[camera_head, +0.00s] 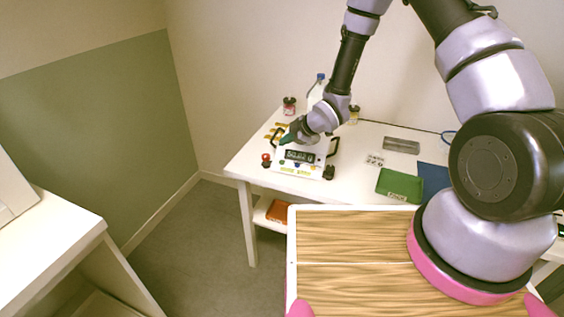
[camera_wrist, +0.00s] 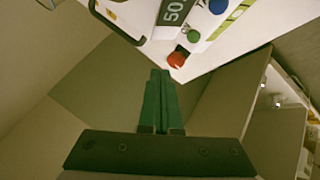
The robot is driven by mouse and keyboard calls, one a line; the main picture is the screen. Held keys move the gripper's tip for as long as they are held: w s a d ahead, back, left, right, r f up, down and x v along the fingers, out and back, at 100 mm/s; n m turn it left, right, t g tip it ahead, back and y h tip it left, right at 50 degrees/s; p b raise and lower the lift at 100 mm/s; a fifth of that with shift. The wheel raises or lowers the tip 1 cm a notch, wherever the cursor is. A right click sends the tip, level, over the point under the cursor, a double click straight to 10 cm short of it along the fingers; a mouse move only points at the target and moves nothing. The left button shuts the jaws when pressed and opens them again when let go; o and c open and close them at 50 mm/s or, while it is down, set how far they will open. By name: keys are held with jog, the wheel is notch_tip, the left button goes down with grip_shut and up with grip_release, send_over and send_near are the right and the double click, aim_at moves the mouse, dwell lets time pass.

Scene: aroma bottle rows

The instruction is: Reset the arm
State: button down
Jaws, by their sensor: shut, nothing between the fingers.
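My gripper (camera_head: 289,139) is at the end of my arm, over the left end of the white table, just above a white device with a dark digital display (camera_head: 300,156). In the wrist view my gripper's green fingers (camera_wrist: 161,80) are together with nothing between them. The device (camera_wrist: 150,22) shows at the top of that view, with a red knob (camera_wrist: 177,59) close beyond the fingertips. I cannot tell whether the fingertips touch anything.
The white table (camera_head: 235,167) also holds a red-lidded jar (camera_head: 289,106), a blue-capped bottle (camera_head: 318,88), a green tray (camera_head: 400,185) and a grey box (camera_head: 401,146). A wood-topped surface (camera_head: 350,240) is in front. Another white table (camera_head: 45,240) stands at left, with open floor between.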

jog(key=shift+r, duration=0.2)
jog(key=d+r+m+t+h, duration=0.1)
jog(key=d+r+m+h, duration=0.3)
jog(key=d+r, duration=0.75)
jog(key=d+r+m+t+h, duration=0.1)
jog(key=d+r+m, duration=0.6)
jog(key=r, duration=1)
jog(key=s+d+r+m+h, duration=0.1)
jog(key=s+d+r+m, duration=0.5)
jog(key=s+r, duration=0.45)
jog(key=s+r+m, duration=0.2)
jog(key=s+m, duration=0.1)
jog(key=s, duration=0.5)
jog(key=s+d+r+m, duration=0.1)
jog(key=s+r+m, duration=0.2)
jog(key=s, duration=0.5)
jog(key=shift+d+m+g+y, duration=0.2)
jog(key=shift+m+g+y, duration=0.1)
jog(key=shift+y, duration=0.1)
